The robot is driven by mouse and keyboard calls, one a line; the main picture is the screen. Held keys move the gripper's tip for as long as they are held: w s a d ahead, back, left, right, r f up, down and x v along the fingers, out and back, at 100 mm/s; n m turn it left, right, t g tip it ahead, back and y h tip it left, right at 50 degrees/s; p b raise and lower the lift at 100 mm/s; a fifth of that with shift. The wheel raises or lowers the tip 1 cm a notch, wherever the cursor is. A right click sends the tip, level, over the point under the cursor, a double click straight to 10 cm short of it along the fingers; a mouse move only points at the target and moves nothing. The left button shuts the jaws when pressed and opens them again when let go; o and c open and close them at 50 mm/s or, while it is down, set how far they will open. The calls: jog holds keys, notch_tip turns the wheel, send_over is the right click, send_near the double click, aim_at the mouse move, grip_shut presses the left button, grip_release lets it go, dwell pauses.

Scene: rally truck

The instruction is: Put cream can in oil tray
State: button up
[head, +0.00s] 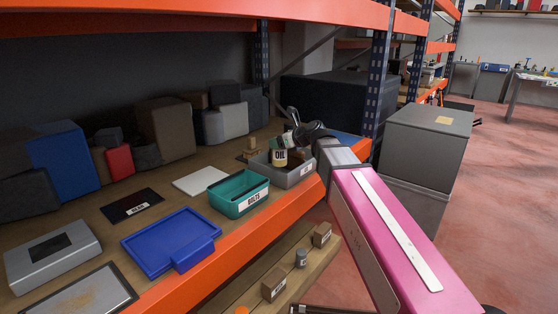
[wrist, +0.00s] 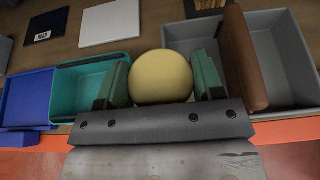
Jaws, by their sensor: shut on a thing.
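The cream can (head: 279,158) has a dark label and is held upright between my gripper's fingers. In the wrist view its round, pale yellow top (wrist: 162,77) fills the gap between the two green fingers. My gripper (wrist: 163,80) is shut on it. The grey tray (head: 292,177) with a white label, which seems to be the oil tray, stands on the shelf near its front edge. It also shows in the wrist view (wrist: 290,50), where the can overlaps its left side from above. The can's height above the tray cannot be told exactly.
A brown item (wrist: 243,57) stands in the grey tray, right of my gripper. A teal bin (head: 237,205) and a blue tray (head: 170,243) lie to the left. An orange shelf beam (head: 240,230) runs along the front. A white pad (head: 200,181) lies behind.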

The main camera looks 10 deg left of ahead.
jog(key=w+a+f, duration=0.2)
jog(key=w+f, duration=0.6)
jog(key=f, duration=0.1)
jog(key=shift+w+a+f, duration=0.2)
jog(key=shift+w+a, duration=0.05)
jog(key=shift+w, duration=0.1)
jog(key=o, duration=0.8)
jog(key=shift+f, duration=0.1)
